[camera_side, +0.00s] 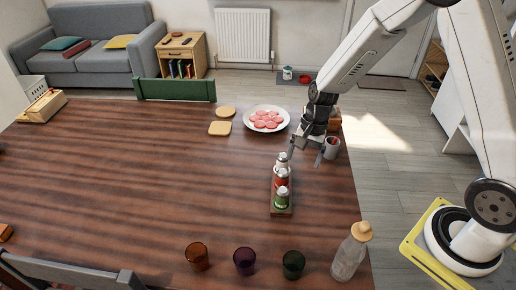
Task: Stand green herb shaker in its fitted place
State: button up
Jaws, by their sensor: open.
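The green herb shaker (281,200) stands upright at the near end of a narrow wooden rack (282,212) on the table. A red shaker (281,179) stands right behind it, and another light-capped shaker (283,160) is at the far end. My gripper (305,158) is open and empty, with its fingers pointing down beside the far end of the rack. Its left finger is close to the far shaker; I cannot tell whether they touch. The green shaker is apart from my gripper. The base of the green shaker is hard to make out.
A plate of pink slices (267,119) lies behind the rack, with a grey cup (331,147) right of my gripper. The table's left half is mostly clear.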

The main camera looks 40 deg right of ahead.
jog(key=s+r+n+t+h, duration=0.3)
jog(key=s+r+n, duration=0.4)
jog(key=s+n, duration=0.3)
jog(key=shift+s+d+r+n, duration=0.15)
jog(key=shift+r+n, duration=0.1)
jog(key=shift+n, duration=0.75)
